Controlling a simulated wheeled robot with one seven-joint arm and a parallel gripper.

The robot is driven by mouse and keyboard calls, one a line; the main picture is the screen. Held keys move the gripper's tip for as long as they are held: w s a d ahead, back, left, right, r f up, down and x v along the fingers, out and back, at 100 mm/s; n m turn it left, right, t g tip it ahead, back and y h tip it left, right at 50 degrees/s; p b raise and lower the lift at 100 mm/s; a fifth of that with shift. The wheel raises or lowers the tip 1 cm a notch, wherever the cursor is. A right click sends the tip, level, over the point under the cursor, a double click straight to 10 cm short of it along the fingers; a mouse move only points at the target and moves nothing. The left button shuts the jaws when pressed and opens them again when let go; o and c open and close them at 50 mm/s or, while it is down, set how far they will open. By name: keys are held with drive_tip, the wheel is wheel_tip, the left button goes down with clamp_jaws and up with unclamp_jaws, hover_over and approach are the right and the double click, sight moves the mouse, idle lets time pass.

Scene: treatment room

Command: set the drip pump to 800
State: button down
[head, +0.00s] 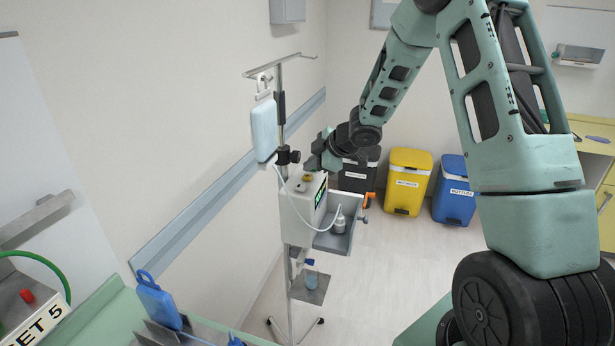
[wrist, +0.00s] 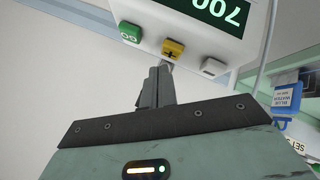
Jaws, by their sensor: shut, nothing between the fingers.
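The drip pump (head: 302,205) is a pale box clamped on the drip stand, with a green-lit display (head: 320,197). In the wrist view the display (wrist: 205,8) is inverted and cut by the top edge; its digits appear to read 700. Below it are a green GO button (wrist: 130,33), a yellow plus button (wrist: 173,49) and a grey minus button (wrist: 214,66). My gripper (wrist: 167,66) is shut and empty, its tips right at the plus button's near edge; I cannot tell whether they touch. In the head view my gripper (head: 314,165) is just above the pump.
A drip bag (head: 263,130) hangs on the stand, with a tube looping across the pump. Yellow (head: 407,182) and blue (head: 455,190) bins stand behind. Open floor lies to the right.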

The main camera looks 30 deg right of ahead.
sight(311, 177)
drive_tip(key=shift+f, duration=0.1)
drive_tip(key=shift+f, duration=0.35)
drive_tip(key=shift+f+b, duration=0.45)
drive_tip(key=shift+b, duration=0.1)
idle(0.7)
idle(0.3)
drive_tip(key=shift+r+p, duration=0.9)
drive_tip(key=shift+p, duration=0.1)
wheel_tip(311, 177, up, 5)
drive_tip(key=p, duration=0.5)
